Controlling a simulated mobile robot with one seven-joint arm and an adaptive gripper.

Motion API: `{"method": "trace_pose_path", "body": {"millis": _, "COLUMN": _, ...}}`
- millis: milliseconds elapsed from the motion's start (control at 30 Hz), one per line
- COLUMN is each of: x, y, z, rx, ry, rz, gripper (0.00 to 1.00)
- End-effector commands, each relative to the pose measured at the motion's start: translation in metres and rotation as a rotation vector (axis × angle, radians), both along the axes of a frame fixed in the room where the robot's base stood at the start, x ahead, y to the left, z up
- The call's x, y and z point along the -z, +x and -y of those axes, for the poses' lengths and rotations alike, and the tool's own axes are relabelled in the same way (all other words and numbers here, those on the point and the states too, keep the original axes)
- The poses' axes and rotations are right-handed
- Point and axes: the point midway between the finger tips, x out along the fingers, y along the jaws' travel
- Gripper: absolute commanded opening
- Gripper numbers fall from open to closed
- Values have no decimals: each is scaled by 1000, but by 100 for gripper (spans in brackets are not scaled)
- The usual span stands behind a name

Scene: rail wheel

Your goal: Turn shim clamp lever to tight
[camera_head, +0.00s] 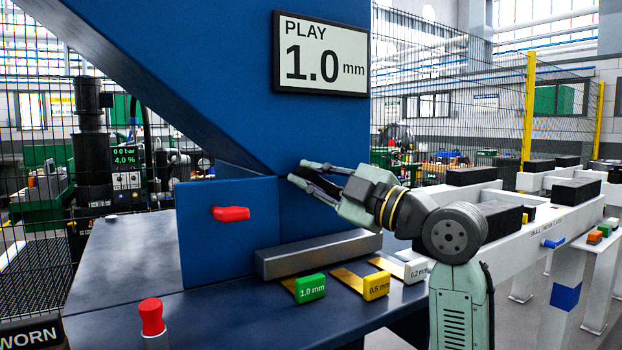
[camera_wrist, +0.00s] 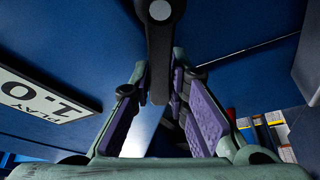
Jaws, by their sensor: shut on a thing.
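In the wrist view a dark lever (camera_wrist: 159,55) with a round hub at its top end hangs from the blue structure, its bar between my fingers. My gripper (camera_wrist: 159,76) is shut on this bar, with purple pads on both sides. In the head view my gripper (camera_head: 296,177) reaches to the edge of the blue panel, and the lever is hidden there. No tight mark is visible. The play sign (camera_head: 320,54) reads 1.0 mm and also shows upside down in the wrist view (camera_wrist: 40,98).
A red handle (camera_head: 231,213) sticks out of the blue panel (camera_head: 225,255). A steel bar (camera_head: 318,254) and green (camera_head: 310,288), yellow (camera_head: 376,286) and white (camera_head: 416,270) tagged shims lie below my arm. A red-topped lever (camera_head: 152,318) stands at front left. White racks (camera_head: 545,222) stand right.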

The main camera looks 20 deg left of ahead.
Motion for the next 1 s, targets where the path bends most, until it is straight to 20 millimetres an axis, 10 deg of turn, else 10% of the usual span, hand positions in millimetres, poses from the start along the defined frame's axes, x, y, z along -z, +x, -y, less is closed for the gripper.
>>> {"method": "trace_pose_path", "body": {"millis": 433, "x": 0, "y": 0, "z": 0, "rx": 0, "ry": -1, "rz": 1, "gripper": 36}}
{"method": "trace_pose_path", "body": {"millis": 1000, "x": 7, "y": -11, "z": 36, "rx": 3, "ry": 0, "rz": 2, "gripper": 36}}
